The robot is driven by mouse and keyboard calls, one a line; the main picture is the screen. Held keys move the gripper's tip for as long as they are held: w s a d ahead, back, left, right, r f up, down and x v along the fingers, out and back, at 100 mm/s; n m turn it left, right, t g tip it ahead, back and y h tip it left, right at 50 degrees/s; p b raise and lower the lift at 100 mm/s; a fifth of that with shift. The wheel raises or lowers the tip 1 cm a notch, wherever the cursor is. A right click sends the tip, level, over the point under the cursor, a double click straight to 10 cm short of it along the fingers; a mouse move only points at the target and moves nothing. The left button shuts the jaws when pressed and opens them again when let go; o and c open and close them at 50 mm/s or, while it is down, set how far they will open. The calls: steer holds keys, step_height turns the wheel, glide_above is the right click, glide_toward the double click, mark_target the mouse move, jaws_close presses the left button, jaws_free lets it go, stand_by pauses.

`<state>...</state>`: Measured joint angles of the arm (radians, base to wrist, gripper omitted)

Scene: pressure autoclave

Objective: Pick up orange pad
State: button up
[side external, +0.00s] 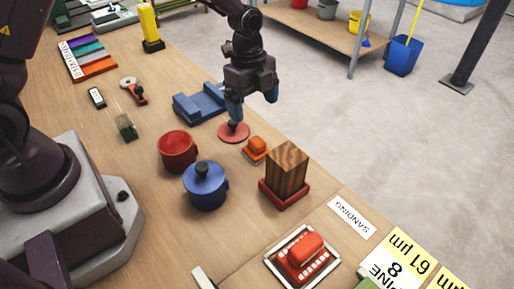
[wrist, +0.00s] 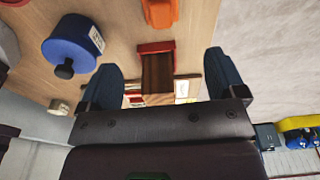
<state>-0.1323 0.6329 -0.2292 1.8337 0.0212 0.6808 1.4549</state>
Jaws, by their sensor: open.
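A small orange pad (side external: 256,147) with a raised top lies on the wooden bench in the side view, near the bench's right edge. It is cut off by the top edge of the wrist view (wrist: 160,11). My gripper (side external: 253,108) is open and empty, pointing down, above and slightly behind the pad in the side view. Both fingers show in the wrist view (wrist: 160,68), spread wide with nothing held. The left finger overlaps a flat red disc (side external: 233,133) in the side view; I cannot tell whether they touch.
A wooden block in a red base (side external: 284,188), a blue lidded pot (side external: 205,190) and a red pot (side external: 177,150) stand nearby. A blue cradle (side external: 200,104) lies behind. A larger red-orange block (side external: 302,252) sits in a tray at the front. The bench edge is close on the right.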

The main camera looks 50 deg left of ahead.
mark_target(257, 140)
steer(key=shift+m, duration=0.3)
steer(key=f, duration=0.7)
steer(key=shift+d+f, duration=0.1)
steer(key=shift+d, duration=0.3)
steer(key=shift+w+d+f, duration=0.1)
steer(key=shift+d+f, duration=0.05)
steer(key=shift+f, duration=2.75)
steer(key=c, duration=1)
steer(key=shift+r, duration=0.1)
